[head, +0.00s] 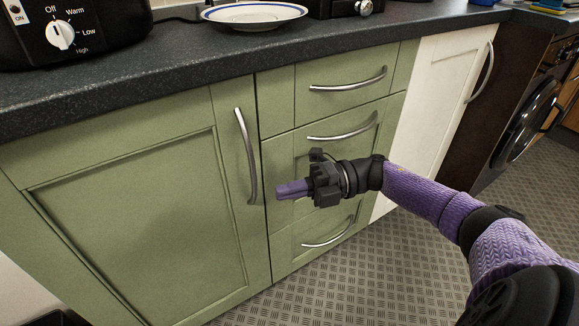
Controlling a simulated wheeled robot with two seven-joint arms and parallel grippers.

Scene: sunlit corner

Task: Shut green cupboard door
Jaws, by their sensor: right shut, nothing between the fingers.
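The green cupboard door (135,215) is at the left of the head view, below the worktop. It looks flush with its frame, or very nearly so; I cannot tell if a small gap is left. Its curved metal handle (246,157) stands upright near its right edge. My right gripper (278,190) is shut and empty, pointing left. In the picture its fingertips are just right of the handle's lower end, in front of the green drawers. I cannot tell whether it touches anything. My left gripper is not in view.
Green drawers (345,98) with metal handles stand right of the door, then a white door (435,90) and a washing machine (527,120). The dark worktop (170,68) holds a slow cooker (85,30) and a plate (253,14). The patterned floor (390,265) is clear.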

